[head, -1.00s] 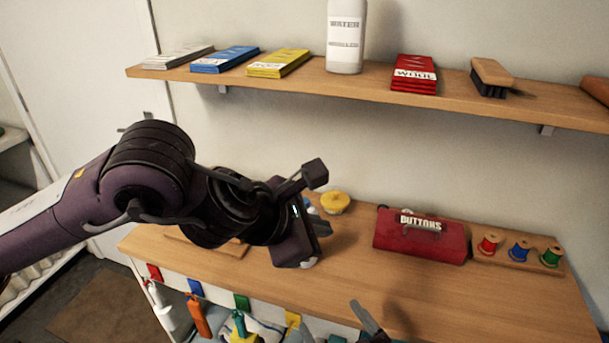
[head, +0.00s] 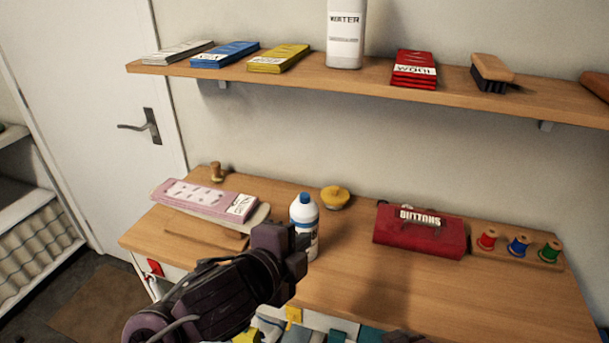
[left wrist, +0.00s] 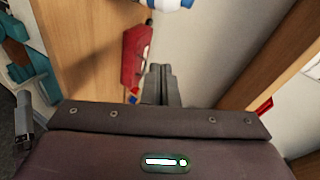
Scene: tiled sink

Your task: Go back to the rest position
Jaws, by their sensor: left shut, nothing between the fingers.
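My left gripper (head: 290,250) is in the head view, low over the front of the wooden worktop (head: 400,290). It overlaps the lower part of a white bottle with a blue cap (head: 304,212); I cannot tell whether they touch. In the left wrist view its fingers (left wrist: 162,85) are together with nothing between them. Only a dark bit of what looks like my right arm (head: 405,338) shows at the bottom edge of the head view. A grey part at the left edge of the left wrist view may be my right gripper; its jaw state is unclear.
On the worktop are a pink packet (head: 205,197) on a board, a yellow-lidded pot (head: 335,197), a red buttons box (head: 420,232) and a spool rack (head: 515,252). A wall shelf (head: 300,75) holds packets, a water bottle and a brush. Coloured items hang at the front edge.

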